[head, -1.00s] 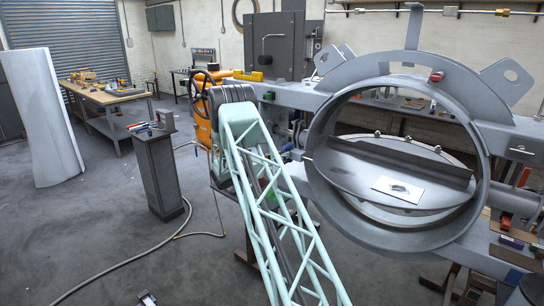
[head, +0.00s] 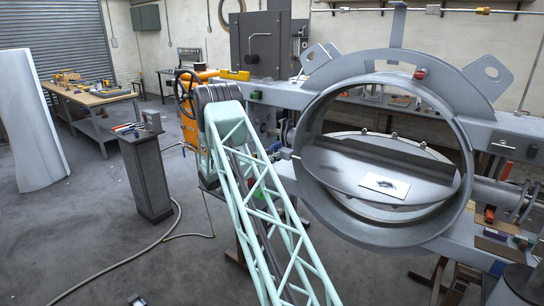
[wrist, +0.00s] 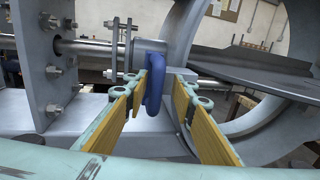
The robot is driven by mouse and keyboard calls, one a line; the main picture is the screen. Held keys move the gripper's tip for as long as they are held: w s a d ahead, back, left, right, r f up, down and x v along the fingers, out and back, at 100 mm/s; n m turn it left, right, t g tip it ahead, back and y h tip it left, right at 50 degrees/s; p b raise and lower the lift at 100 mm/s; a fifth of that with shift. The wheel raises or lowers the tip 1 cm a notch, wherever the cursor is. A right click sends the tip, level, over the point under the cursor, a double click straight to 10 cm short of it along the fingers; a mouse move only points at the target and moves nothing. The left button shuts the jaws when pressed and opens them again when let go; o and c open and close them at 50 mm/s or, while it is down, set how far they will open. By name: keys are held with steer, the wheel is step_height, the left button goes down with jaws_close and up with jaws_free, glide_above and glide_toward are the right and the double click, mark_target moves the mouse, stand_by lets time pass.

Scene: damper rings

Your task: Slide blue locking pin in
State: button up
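The blue locking pin (wrist: 154,92) shows in the wrist view as a thick blue loop, upright between my fingers. It is close to the left finger's tip. A small blue part also shows behind that finger; the rest of the pin is hidden. My gripper (wrist: 171,82) is open, its yellow-padded fingers apart on either side of the loop. Whether the left finger touches it I cannot tell. Just beyond are a grey block (wrist: 150,52) and a steel rod (wrist: 85,46) passing through upright plates. In the head view I cannot make out gripper or pin.
The large grey damper ring (head: 312,110) stands at right in the head view, with a tilted disc (head: 340,165) inside. A bolted flange plate (wrist: 38,70) is close on the left in the wrist view. A dark pedestal (head: 147,175) and open floor lie to the left.

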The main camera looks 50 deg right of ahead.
steer(key=w+a, duration=0.1)
steer(key=a, duration=1)
steer(key=shift+w+a, duration=0.25)
steer(key=shift+w, duration=0.1)
stand_by(0.4)
steer(key=s+a+r+m+y, duration=0.8)
steer(key=s+a+r+m, duration=0.1)
steer(key=s+a+r, duration=1.4)
steer(key=s+a+r+m+t+y, duration=0.1)
steer(key=s+a+m+t+y, duration=0.1)
steer(key=s+a, duration=0.7)
steer(key=s+a+m+t+y, duration=0.2)
steer(key=s+a+y, duration=0.2)
steer(key=s+a, duration=0.6)
steer(key=s+a+r+m+t+y, duration=0.1)
steer(key=s+a, duration=0.8)
steer(key=a, duration=1.1)
steer(key=m+t+y, duration=0.1)
steer(key=m+y, duration=0.1)
steer(key=shift+s+r+t+y, duration=0.2)
steer(key=shift+r+t+y, duration=0.15)
steer(key=shift+t+y, duration=0.05)
